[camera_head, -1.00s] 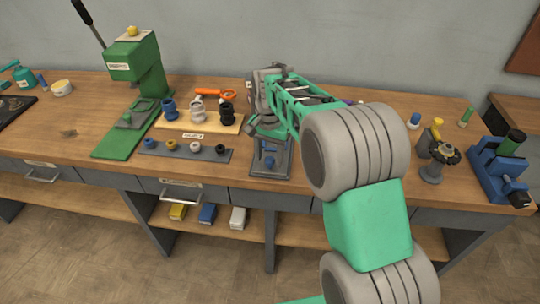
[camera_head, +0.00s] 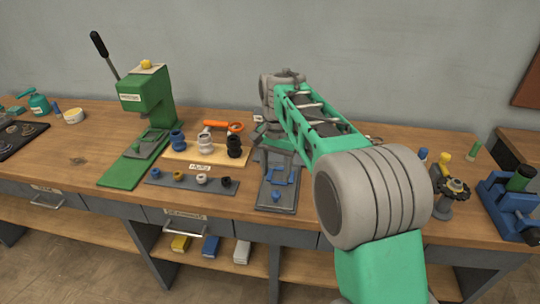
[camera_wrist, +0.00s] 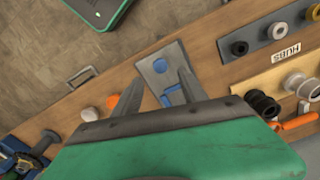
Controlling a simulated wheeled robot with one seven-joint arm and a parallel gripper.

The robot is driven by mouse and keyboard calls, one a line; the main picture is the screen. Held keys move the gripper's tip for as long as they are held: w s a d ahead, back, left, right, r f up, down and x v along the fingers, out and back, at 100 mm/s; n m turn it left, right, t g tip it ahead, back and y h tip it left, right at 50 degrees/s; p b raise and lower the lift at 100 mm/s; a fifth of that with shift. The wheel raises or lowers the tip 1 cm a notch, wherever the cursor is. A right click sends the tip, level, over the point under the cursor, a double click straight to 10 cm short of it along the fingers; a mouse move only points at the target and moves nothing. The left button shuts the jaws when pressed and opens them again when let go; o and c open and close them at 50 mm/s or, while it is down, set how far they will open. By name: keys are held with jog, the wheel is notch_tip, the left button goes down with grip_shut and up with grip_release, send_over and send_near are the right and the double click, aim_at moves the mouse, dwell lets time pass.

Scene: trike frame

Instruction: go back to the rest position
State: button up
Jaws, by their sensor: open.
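My arm reaches over the workbench (camera_head: 95,162) from the right in the head view. My gripper (camera_wrist: 155,85) shows two grey fingers spread apart in the wrist view, with nothing held between them. Below the fingers lies a grey plate fixture (camera_wrist: 150,62) with blue parts on it. In the head view the same fixture (camera_head: 278,200) lies near the bench's front edge, with a blue knob at its near end. My wrist and arm hide part of the bench behind the fixture.
A green press (camera_head: 150,105) stands left of a wooden board (camera_head: 185,154) with blue, white and black hubs. A grey strip (camera_head: 165,181) with small rings lies in front. A blue vise (camera_head: 508,205) and a dark geared stand (camera_head: 445,200) are at right.

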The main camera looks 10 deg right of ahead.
jog(key=s+d+f+n+t, duration=0.1)
jog(key=s+d+f+n, duration=0.1)
jog(key=s, duration=0.9)
jog(key=s+d+f+n+t, duration=0.1)
jog(key=s+n, duration=0.3)
jog(key=s, duration=0.7)
jog(key=shift+d+f+n+t, duration=0.35)
jog(key=shift+d+n+t, duration=0.05)
jog(key=shift+d+t, duration=0.3)
